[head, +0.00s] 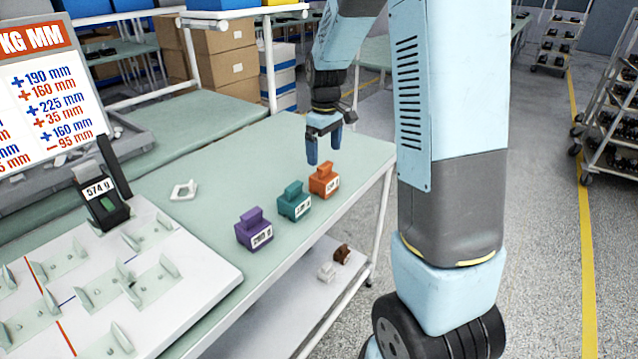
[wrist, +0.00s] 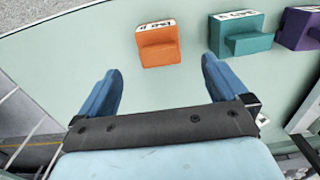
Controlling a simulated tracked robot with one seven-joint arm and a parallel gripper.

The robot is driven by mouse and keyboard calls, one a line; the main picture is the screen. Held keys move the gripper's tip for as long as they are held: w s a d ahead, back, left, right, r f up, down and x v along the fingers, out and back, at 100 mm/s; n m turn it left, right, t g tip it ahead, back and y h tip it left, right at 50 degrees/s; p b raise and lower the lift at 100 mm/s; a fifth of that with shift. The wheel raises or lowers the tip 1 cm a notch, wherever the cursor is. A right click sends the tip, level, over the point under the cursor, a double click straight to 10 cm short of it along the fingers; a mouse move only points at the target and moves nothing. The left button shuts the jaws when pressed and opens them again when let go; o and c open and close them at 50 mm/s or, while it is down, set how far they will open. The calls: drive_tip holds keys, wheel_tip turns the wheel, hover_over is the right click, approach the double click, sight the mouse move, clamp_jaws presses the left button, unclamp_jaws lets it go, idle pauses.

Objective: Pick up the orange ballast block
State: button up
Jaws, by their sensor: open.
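The orange ballast block (head: 324,181) stands upright on the green tabletop, the rightmost of a row of three blocks in the head view. It has a stepped top and a white label. In the wrist view the orange block (wrist: 159,46) is ahead of the fingertips, between their lines. My gripper (head: 325,152) has blue fingers and is open and empty. It hangs above and just behind the orange block in the head view. The spread fingers also show in the wrist view (wrist: 162,75). Nothing touches the block.
A teal block (head: 293,202) and a purple block (head: 253,229) stand beside the orange one. The table's right edge is close to the orange block.

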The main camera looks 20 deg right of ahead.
sight(324, 177)
wheel_tip(324, 177, down, 10)
drive_tip(key=shift+w+r, duration=0.1)
idle(0.5)
drive_tip(key=c, duration=1.1)
